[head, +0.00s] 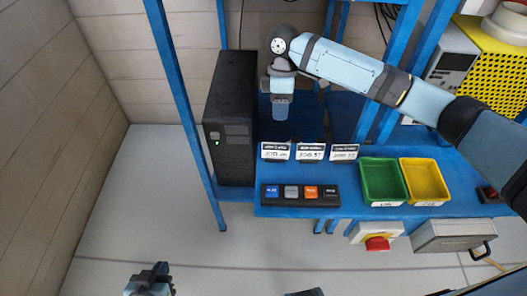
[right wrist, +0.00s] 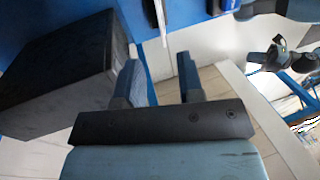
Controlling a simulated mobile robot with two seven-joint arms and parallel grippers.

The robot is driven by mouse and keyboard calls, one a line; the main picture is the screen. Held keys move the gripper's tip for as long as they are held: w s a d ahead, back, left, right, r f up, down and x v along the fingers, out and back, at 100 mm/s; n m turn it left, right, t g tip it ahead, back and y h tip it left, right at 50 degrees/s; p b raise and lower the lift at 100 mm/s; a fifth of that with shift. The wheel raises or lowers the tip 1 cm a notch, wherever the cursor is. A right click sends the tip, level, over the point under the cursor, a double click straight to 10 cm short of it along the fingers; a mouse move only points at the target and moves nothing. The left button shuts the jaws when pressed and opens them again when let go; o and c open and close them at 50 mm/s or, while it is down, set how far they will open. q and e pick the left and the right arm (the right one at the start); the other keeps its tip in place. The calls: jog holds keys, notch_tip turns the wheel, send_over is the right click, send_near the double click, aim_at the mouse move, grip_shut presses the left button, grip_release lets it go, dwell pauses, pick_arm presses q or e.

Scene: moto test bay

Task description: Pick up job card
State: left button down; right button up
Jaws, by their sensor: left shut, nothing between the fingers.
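Three white job cards stand in a row on the blue bench (head: 242,209): a left card (head: 275,151), a middle card (head: 310,152) and a right card (head: 344,152). My right gripper (head: 281,112) is behind the left card, pointing down, apart from the cards in the head view. In the right wrist view its two fingers (right wrist: 159,75) are spread with nothing between them. A thin white edge (right wrist: 160,18), perhaps a card, shows beyond the fingertips. My left gripper (head: 150,278) is low at the bottom left, away from the bench, and shut.
A black tower case (head: 228,120) stands left of the cards; it is also in the right wrist view (right wrist: 55,70). Green (head: 383,180) and yellow (head: 425,180) bins sit to the right. Blue posts frame the bench.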

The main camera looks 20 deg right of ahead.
send_over(277, 148)
jog(key=w, duration=0.1)
jog(key=f, duration=0.4)
jog(key=d+f, duration=0.1)
jog(key=f, duration=0.2)
jog(key=shift+w+b, duration=0.1)
jog(key=shift+b, duration=0.2)
jog(key=shift+b+x, duration=0.35)
jog(key=shift+x, duration=2.8)
jog(key=shift+w+a, duration=0.1)
jog(key=shift+a, duration=0.1)
jog(key=shift+c, duration=0.4)
grip_shut()
